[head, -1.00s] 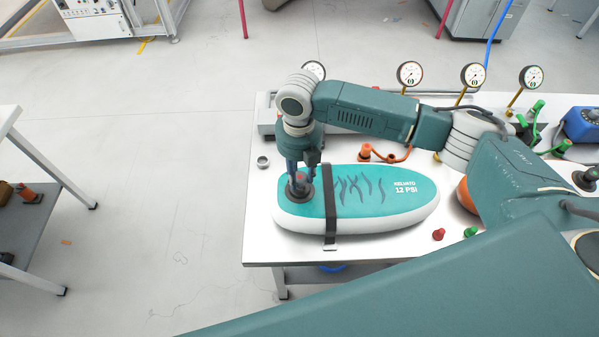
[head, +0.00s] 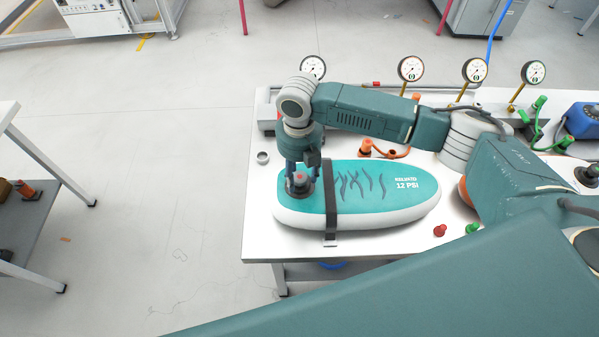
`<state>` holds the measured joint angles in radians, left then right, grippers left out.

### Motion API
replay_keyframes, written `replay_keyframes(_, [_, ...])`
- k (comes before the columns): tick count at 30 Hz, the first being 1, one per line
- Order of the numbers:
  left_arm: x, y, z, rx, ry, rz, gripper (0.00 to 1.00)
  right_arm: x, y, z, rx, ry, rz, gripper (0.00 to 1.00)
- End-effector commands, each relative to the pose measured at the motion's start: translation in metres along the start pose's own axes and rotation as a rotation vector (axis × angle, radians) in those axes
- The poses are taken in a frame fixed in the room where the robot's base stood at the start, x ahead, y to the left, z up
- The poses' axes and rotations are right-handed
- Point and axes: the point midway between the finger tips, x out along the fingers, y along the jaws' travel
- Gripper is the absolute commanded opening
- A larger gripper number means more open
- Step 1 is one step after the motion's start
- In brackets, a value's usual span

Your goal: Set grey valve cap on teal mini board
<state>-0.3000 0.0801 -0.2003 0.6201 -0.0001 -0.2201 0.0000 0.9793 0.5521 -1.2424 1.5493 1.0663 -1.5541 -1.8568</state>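The teal mini board (head: 352,192), with a white rim and a dark strap across it, lies on the white table. My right gripper (head: 300,187) points down over the board's left end, with its fingers on either side of a small piece with a reddish top. That piece stands at the dark round valve seat (head: 299,195). I cannot tell whether the fingers press on it, or whether it is the grey valve cap. A small grey ring-shaped piece (head: 263,157) lies on the table left of the gripper. My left gripper is not in view.
A red cap (head: 440,230) and a green cap (head: 472,228) stand in front of the board. Gauges (head: 411,68), an orange fitting with a hose (head: 367,147) and a blue box (head: 583,122) are behind. The table's left edge is close to the board.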

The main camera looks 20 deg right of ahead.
Motion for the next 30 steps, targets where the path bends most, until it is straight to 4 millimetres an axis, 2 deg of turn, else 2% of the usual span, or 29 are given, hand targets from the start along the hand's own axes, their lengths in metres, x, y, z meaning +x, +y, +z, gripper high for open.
replay_keyframes(11, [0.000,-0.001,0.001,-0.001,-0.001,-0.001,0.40,-0.005,0.000,0.000,0.000,-0.001,0.001,0.53])
replay_keyframes(14, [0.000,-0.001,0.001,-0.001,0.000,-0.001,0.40,-0.017,0.001,0.001,0.001,-0.001,0.002,0.53])
replay_keyframes(24, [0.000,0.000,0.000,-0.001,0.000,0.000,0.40,-0.088,0.001,0.001,-0.001,-0.003,0.003,0.53])
replay_keyframes(30, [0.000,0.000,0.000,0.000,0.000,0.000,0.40,-0.113,0.001,0.001,0.000,-0.001,0.001,0.53])
